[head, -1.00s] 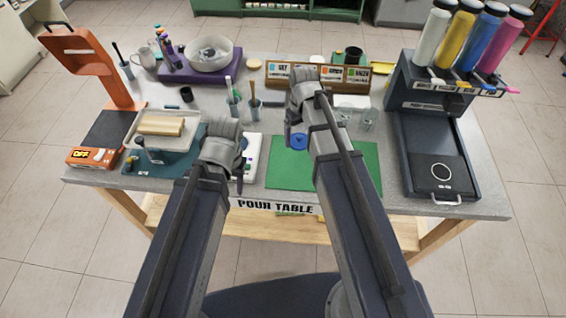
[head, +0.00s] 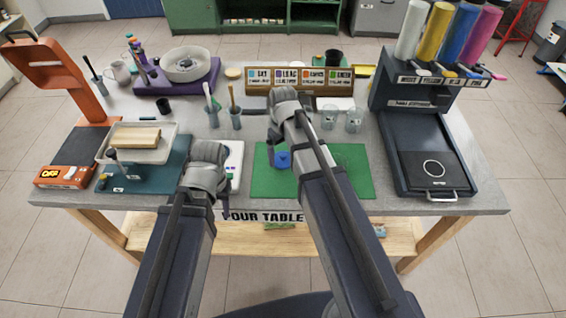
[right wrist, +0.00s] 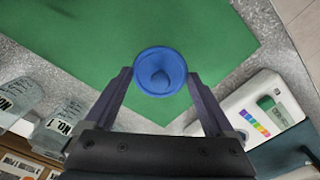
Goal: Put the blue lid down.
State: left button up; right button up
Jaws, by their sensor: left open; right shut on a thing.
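The blue lid (head: 283,160) is over the left part of the green mat (head: 335,180). My right gripper (head: 276,155) is shut on it. In the right wrist view the round lid (right wrist: 160,70) sits between the fingertips (right wrist: 160,84), with a raised knob at its middle and the green mat (right wrist: 130,30) below. I cannot tell how far the lid is above the mat. My left gripper (head: 227,208) is open and empty, near the table's front edge beside the white device; its fingertips are small in view.
A white device with a colour strip (right wrist: 258,118) lies left of the mat. Clear cups (head: 353,120) stand behind it, near a labelled rack (head: 300,78). A dark dispenser station (head: 425,150) stands right.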

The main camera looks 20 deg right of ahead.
aim_at(283, 161)
notch_tip(283, 161, down, 3)
jog(key=shift+f+b, duration=0.1)
jog(key=shift+b, duration=1.1)
jog(key=o, duration=1)
notch_tip(283, 161, up, 12)
jog(key=p, duration=1.2)
jog(key=shift+r, duration=0.2)
jog(key=s+a+h, duration=0.1)
jog(key=s+a, duration=0.9)
jog(key=s, duration=0.4)
jog(key=shift+s+a, duration=0.15)
jog(key=shift+a, duration=0.1)
